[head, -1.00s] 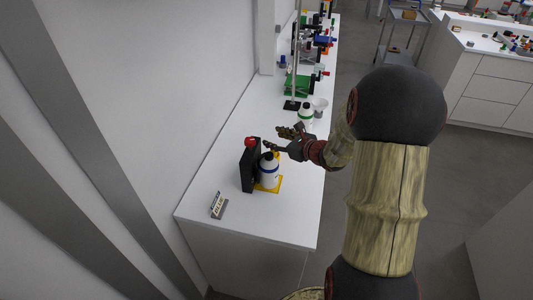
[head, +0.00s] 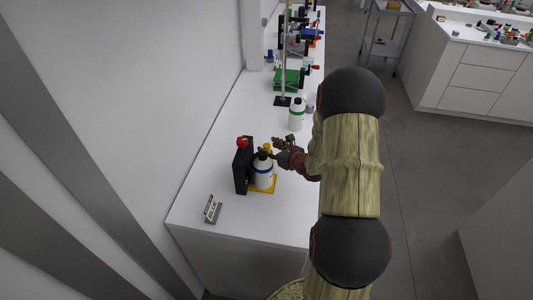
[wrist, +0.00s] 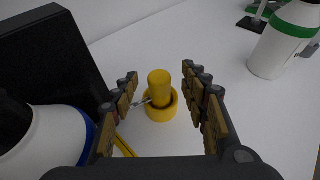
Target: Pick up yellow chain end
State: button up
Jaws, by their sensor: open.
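The yellow chain end (wrist: 159,88) looks like an upright yellow cylinder standing in a yellow ring-shaped base (wrist: 162,109) in the wrist view. A small metal link or chain (wrist: 141,103) meets it at its left side. In the head view only a small yellow top (head: 267,147) shows behind the white bottle. My gripper (wrist: 166,90) is open, with one finger on each side of the yellow cylinder and gaps between.
A white bottle with a blue band (head: 263,172) stands on a yellow mat (head: 264,188) beside a black block (head: 241,168). A green-banded white bottle (head: 297,113) stands behind. A small label stand (head: 212,209) is near the front. The counter's front right is clear.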

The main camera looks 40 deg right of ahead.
jog(key=x, duration=0.6)
jog(key=shift+w+f+b, duration=0.2)
jog(key=shift+w+b, duration=0.1)
jog(key=shift+b, duration=0.1)
jog(key=shift+c, duration=0.5)
grip_shut()
